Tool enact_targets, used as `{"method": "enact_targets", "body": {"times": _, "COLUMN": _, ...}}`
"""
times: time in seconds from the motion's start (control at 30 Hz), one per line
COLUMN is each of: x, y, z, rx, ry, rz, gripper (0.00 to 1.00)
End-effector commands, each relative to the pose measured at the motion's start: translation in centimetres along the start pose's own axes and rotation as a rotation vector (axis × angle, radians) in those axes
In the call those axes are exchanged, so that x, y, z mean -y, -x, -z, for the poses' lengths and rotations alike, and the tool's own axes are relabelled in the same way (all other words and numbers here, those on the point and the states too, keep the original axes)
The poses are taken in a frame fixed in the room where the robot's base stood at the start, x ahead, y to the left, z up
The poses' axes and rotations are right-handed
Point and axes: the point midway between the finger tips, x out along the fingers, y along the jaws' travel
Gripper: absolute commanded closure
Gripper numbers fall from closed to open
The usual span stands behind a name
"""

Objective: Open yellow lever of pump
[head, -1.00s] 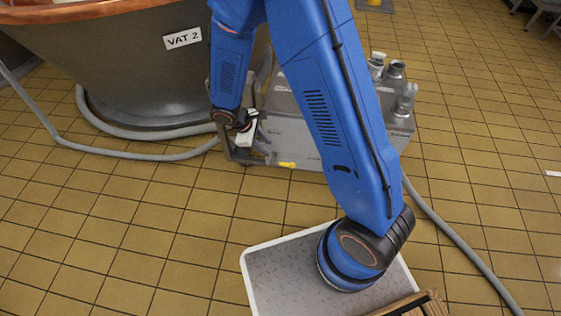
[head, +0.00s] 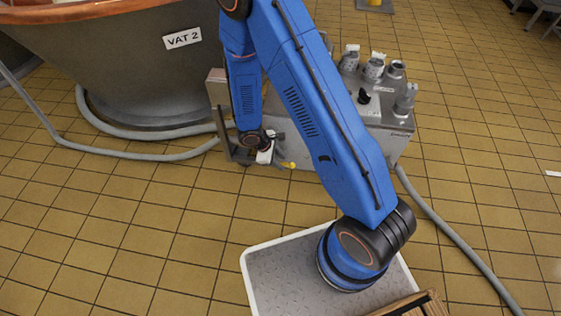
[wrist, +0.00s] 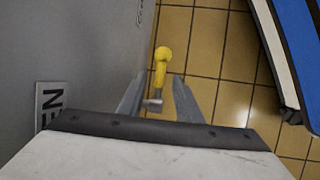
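The yellow lever (wrist: 161,60) sits between and just beyond the two fingers of my gripper (wrist: 159,80) in the wrist view. Its rounded knob points away from me and its metal stub (wrist: 152,103) lies between the fingers. The fingers are open, with gaps visible on both sides of the lever. In the head view the lever's yellow end (head: 291,165) shows low on the front of the grey metal pump (head: 398,137), right by my gripper (head: 281,160). My arm hides part of the pump.
A label reading "EN" (wrist: 49,105) is on the grey surface at left in the wrist view. Copper-rimmed VAT 2 (head: 125,75) stands left of the pump. Hoses (head: 140,155) run along the tiled floor. A black knob (head: 364,97) and metal fittings (head: 405,98) top the pump.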

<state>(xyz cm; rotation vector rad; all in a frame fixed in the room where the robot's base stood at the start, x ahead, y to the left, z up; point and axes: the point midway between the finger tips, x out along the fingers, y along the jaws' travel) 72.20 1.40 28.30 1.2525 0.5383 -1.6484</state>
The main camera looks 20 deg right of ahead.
Motion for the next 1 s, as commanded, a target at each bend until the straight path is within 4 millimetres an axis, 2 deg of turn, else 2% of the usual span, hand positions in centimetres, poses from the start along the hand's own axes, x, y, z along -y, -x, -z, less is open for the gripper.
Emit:
{"method": "enact_targets", "body": {"times": 0.37, "x": 0.02, "y": -0.47, "z": 0.00, "rx": 0.000, "ry": 0.001, "rz": 0.000, "gripper": 0.68}}
{"method": "enact_targets", "body": {"times": 0.43, "x": 0.01, "y": -0.46, "z": 0.00, "rx": 0.000, "ry": 0.000, "rz": 0.000, "gripper": 0.80}}
{"method": "enact_targets", "body": {"times": 0.5, "x": 0.01, "y": -0.46, "z": 0.00, "rx": 0.000, "ry": 0.001, "rz": 0.000, "gripper": 0.97}}
{"method": "enact_targets", "body": {"times": 0.53, "x": 0.01, "y": -0.46, "z": 0.00, "rx": 0.000, "ry": 0.001, "rz": 0.000, "gripper": 1.00}}
{"method": "enact_targets", "body": {"times": 1.0, "x": -0.02, "y": -0.18, "z": 0.21, "rx": 0.063, "ry": 0.013, "rz": -0.005, "gripper": 1.00}}
